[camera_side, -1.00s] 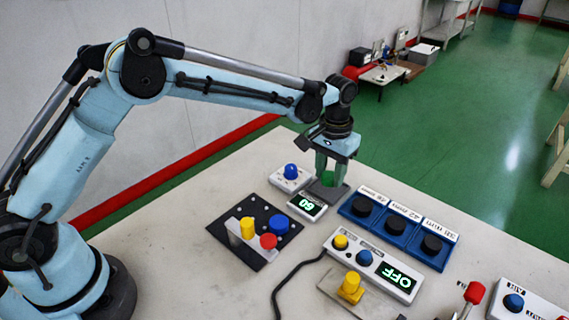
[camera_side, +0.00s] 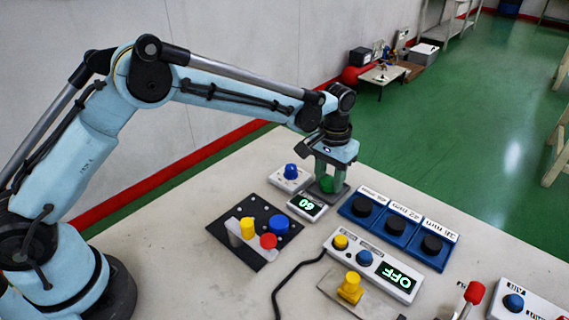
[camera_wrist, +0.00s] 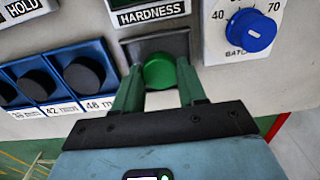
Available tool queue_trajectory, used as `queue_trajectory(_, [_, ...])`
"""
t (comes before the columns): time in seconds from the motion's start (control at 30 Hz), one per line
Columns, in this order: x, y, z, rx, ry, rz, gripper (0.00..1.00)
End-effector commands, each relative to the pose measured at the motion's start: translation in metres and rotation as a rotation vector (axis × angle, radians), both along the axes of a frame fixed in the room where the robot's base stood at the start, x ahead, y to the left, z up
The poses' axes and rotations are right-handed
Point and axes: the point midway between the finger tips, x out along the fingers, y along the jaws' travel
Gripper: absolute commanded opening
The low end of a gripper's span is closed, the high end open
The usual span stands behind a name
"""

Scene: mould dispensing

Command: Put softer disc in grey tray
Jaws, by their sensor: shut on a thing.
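A green disc (camera_wrist: 160,71) sits between the two fingers of my gripper (camera_wrist: 160,88) in the wrist view, and the fingers are shut on it. In the side view the green disc (camera_side: 327,185) shows between the fingers of my gripper (camera_side: 330,182), at a dark grey plate (camera_side: 341,195) next to a lit display. Whether the disc touches the plate is hard to tell. I cannot tell for sure which thing is the grey tray. Black discs (camera_side: 362,206) lie in a row of blue trays (camera_side: 351,215) to the right of the gripper.
The display (camera_side: 308,206) shows digits; its HARDNESS label (camera_wrist: 152,14) is in the wrist view. A blue knob (camera_side: 291,171) stands behind it. A black board (camera_side: 222,233) with coloured pegs is at the left. A control box (camera_side: 399,289) reads OFF. A cable crosses the table.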

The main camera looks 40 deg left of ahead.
Motion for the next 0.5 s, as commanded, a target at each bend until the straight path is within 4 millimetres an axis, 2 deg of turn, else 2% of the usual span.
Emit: queue_trajectory(0.5, [0.0001, 0.0, -0.0054, 0.0, 0.0, 0.0, 0.12])
